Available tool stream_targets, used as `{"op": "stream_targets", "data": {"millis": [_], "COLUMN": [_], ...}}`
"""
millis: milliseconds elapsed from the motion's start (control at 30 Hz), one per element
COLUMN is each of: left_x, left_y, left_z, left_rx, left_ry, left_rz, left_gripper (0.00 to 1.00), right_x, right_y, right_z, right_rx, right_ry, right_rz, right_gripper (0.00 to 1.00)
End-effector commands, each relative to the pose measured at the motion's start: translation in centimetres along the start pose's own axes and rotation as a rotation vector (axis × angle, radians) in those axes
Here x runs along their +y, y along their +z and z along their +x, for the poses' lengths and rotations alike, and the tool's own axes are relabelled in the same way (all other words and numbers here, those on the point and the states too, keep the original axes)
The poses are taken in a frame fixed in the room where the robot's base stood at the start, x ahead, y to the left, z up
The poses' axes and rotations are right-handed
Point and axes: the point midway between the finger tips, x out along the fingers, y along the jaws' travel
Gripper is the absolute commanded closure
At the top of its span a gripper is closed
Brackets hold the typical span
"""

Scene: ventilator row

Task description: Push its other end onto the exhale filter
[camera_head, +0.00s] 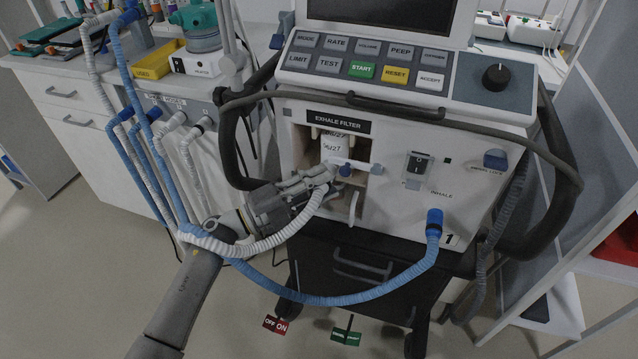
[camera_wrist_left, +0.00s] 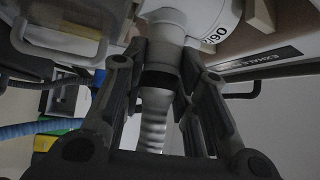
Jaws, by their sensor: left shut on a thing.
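The white exhale filter (camera_head: 334,150) sits in the open recess under the "EXHALE FILTER" label. It also shows at the top of the left wrist view (camera_wrist_left: 200,18). The white corrugated hose (camera_head: 262,245) loops up from the left to my left gripper (camera_head: 322,182). My left gripper is shut around the hose's end cuff (camera_wrist_left: 162,58), just in front of the filter. In the left wrist view the cuff points at the filter's underside and appears to meet it. I cannot tell whether it is seated. My right gripper is not in view.
A blue hose (camera_head: 350,298) hangs from the inhale port (camera_head: 434,218) below my left arm. The ventilator's dark bumper tubes (camera_head: 548,215) stand out at both sides. Several hoses hang at the white cabinet (camera_head: 75,125) on the left. Open floor (camera_head: 80,280) lies at lower left.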

Motion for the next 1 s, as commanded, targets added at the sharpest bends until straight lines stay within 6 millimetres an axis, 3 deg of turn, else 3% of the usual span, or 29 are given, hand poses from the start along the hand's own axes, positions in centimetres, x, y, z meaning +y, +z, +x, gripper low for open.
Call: {"op": "stream_targets", "data": {"millis": [433,467,633,1000], "left_x": [-0.32,-0.32,-0.26,-0.02], "left_y": [0.19,0.19,0.14,0.1], "left_z": [0.08,0.08,0.07,-0.26], "left_rx": [-0.005,-0.005,-0.004,-0.003], "left_ry": [-0.005,-0.005,-0.004,0.0], "left_rz": [0.004,0.004,0.003,0.001], "left_gripper": [1.0,0.71,0.49,0.47], "right_x": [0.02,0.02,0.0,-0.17], "right_y": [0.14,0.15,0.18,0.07], "right_z": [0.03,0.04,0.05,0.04], "right_rx": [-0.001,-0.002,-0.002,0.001], "right_ry": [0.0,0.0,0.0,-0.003], "right_rz": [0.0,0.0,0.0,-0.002], "right_gripper": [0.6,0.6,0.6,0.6]}}
